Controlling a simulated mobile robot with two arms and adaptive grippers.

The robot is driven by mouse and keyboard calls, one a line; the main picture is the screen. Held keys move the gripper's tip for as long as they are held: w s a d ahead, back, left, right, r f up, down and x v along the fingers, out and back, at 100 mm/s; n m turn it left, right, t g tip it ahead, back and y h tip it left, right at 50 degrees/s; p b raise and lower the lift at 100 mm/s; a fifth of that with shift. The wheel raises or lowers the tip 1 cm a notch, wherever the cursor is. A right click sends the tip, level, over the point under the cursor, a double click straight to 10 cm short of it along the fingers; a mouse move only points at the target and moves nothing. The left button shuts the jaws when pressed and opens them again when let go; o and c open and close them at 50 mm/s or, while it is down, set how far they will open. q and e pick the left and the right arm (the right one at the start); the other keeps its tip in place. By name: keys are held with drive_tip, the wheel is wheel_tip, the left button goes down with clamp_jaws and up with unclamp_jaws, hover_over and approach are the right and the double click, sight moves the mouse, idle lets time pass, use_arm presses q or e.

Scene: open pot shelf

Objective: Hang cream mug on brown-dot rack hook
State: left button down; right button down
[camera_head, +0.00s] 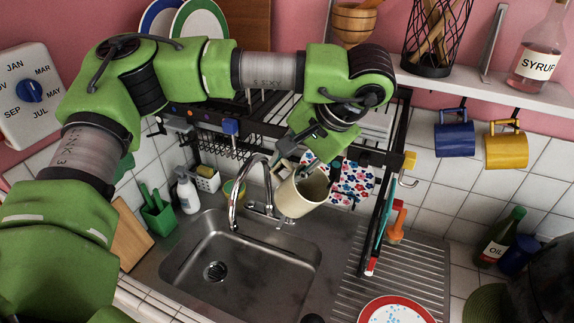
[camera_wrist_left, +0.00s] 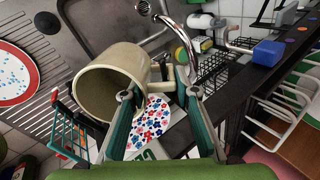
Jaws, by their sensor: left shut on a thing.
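The cream mug (camera_head: 301,194) hangs in the air above the right rim of the sink, tilted, its mouth toward the upper right. My left gripper (camera_head: 309,161) is shut on it from above. In the left wrist view the mug (camera_wrist_left: 112,82) lies at the fingertips of the gripper (camera_wrist_left: 160,92), with its handle between them. The dark rack (camera_head: 205,120) runs along the wall behind the tap, with small coloured dots on its rail. I cannot clearly tell which dot is brown, and my arm covers part of the rail. My right gripper is not in view.
The curved tap (camera_head: 240,185) stands close left of the mug. A floral cloth (camera_head: 352,183) hangs just behind it. Blue (camera_head: 455,139) and yellow (camera_head: 506,150) mugs hang under the shelf at right. A red-rimmed plate (camera_head: 397,311) lies at front right.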

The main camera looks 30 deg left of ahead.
use_arm(q)
drive_tip(key=c, duration=1.5)
unclamp_jaws()
drive_tip(key=shift+d+r, duration=0.1)
drive_tip(key=shift+s, duration=0.1)
